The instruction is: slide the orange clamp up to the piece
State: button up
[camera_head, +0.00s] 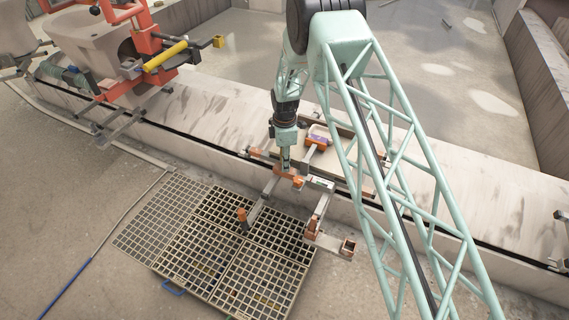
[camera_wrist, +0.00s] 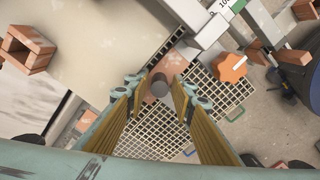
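My gripper (camera_head: 285,167) points down over an orange clamp block (camera_head: 290,178) on a grey rail at the wall's edge. In the wrist view the gripper (camera_wrist: 155,95) has its two yellow-sided fingers spread apart. A round grey post (camera_wrist: 158,86) on an orange-brown block (camera_wrist: 170,70) shows between and beyond the fingertips, with gaps on both sides. I cannot tell how deep the post sits between them. A pale flat slab (camera_wrist: 105,45) lies to the upper left in the wrist view. I cannot tell for sure which thing is the piece.
An orange knob (camera_wrist: 230,67) sits right of the post. Floor gratings (camera_head: 210,240) lie below, with an orange-topped post (camera_head: 242,216) rising there. More orange brackets (camera_head: 330,243) stand at the right. An orange machine (camera_head: 130,50) stands upper left.

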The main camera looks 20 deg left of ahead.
jog(key=shift+o, duration=0.5)
jog(key=shift+r, duration=4)
